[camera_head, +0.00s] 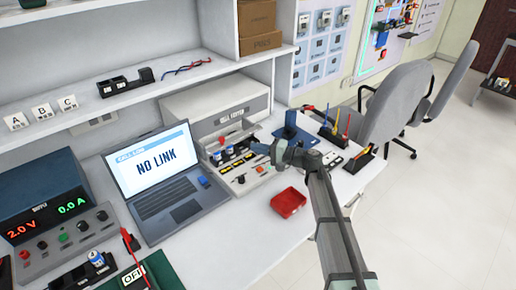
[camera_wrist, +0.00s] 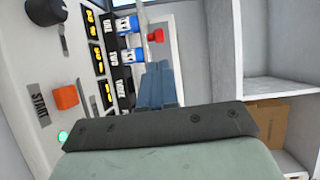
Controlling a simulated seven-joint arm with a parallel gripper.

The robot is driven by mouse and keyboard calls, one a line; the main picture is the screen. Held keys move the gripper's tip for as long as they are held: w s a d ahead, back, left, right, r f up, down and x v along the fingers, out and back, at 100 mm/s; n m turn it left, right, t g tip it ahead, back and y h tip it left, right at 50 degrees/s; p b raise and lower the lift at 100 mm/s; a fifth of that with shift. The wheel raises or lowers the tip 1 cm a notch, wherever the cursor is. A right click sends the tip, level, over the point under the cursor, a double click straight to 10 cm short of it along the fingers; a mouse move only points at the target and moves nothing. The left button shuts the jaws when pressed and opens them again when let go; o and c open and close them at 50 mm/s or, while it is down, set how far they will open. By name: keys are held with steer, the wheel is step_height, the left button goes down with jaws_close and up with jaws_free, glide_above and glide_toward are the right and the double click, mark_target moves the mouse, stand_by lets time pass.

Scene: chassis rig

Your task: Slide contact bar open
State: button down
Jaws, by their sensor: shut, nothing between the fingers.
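A narrow grey bar with a red knob (camera_wrist: 156,35), which looks like the contact bar, runs beside the cell slots. Two blue-and-white cells (camera_wrist: 128,25) sit in the slots; the third slot looks empty. My gripper (camera_head: 259,148) is over the panel. Its blue fingers (camera_wrist: 158,85) are together and empty, below the red knob in the wrist view. I cannot tell whether they touch the bar.
A laptop (camera_head: 165,175) reading "NO LINK" stands left of the hotel. A red tray (camera_head: 289,202) lies in front. A tool stand (camera_head: 335,135) is at the right. The panel has an orange button (camera_wrist: 66,97), a lit green lamp and a black knob (camera_wrist: 45,11).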

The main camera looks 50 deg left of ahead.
steer(key=x, duration=1.1)
steer(key=a, duration=0.6)
steer(key=shift+w, duration=0.1)
steer(key=shift+a, duration=0.35)
steer(key=v, duration=1.4)
steer(key=shift+d, duration=0.2)
